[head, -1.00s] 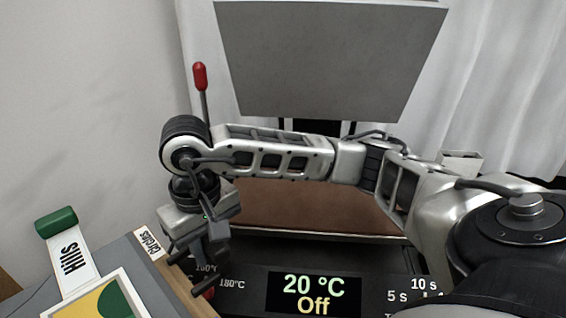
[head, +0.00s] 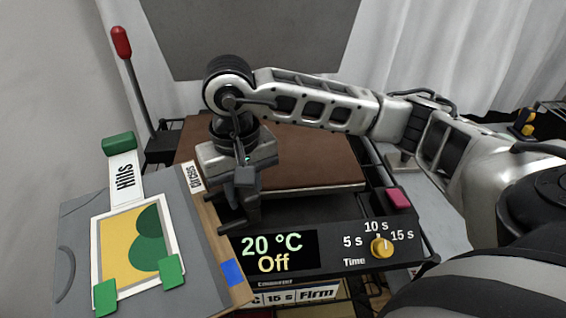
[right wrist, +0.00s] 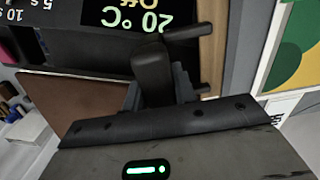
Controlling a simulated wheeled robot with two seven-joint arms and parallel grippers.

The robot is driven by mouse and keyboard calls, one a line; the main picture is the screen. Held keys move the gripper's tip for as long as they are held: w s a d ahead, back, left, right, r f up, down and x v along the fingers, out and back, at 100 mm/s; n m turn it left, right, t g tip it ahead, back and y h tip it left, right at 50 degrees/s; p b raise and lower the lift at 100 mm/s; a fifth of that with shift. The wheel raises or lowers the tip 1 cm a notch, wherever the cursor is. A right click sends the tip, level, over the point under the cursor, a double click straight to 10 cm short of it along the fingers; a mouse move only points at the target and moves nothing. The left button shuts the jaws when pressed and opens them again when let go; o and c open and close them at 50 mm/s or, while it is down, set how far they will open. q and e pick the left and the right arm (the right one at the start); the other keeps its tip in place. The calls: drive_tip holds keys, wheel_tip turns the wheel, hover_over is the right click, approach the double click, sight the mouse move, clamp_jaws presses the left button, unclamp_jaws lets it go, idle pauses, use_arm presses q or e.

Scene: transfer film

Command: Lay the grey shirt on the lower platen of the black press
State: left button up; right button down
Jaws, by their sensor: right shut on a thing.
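The grey shirt (head: 75,231) appears to be the flat grey piece at the lower left, under a yellow and green picture sheet (head: 116,265). The black press stands open, its brown lower platen (head: 310,160) bare and its grey upper platen (head: 250,35) raised above. My right gripper (head: 238,222) is at the left end of the press's front panel, between the display and the wooden edge. Its dark fingers also show in the right wrist view (right wrist: 185,60). My left gripper is out of view.
The press display (head: 270,253) reads 20 °C, Off. A yellow time knob (head: 380,247) and a pink-red button (head: 398,198) lie to the right. A red-tipped lever (head: 122,42) rises at the left. A wooden edge (head: 212,235) borders the shirt.

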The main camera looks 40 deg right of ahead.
drive_tip(key=m, duration=0.2)
drive_tip(key=m+b, duration=0.1)
drive_tip(key=m, duration=0.1)
drive_tip(key=d+m, duration=0.1)
drive_tip(key=m, duration=0.1)
drive_tip(key=shift+s+d+r, duration=0.1)
drive_tip(key=shift+r, duration=0.3)
use_arm(q)
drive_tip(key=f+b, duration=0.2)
drive_tip(key=b, duration=0.1)
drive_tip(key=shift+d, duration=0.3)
use_arm(e)
drive_tip(key=d+m, duration=0.1)
drive_tip(key=m, duration=0.4)
drive_tip(key=s+r+m, duration=0.1)
drive_tip(key=m, duration=0.5)
drive_tip(key=d+r+m, duration=0.1)
drive_tip(key=m, duration=0.4)
drive_tip(key=shift+s+d+r, duration=0.1)
drive_tip(key=shift+s+d, duration=0.15)
drive_tip(key=shift+d, duration=0.1)
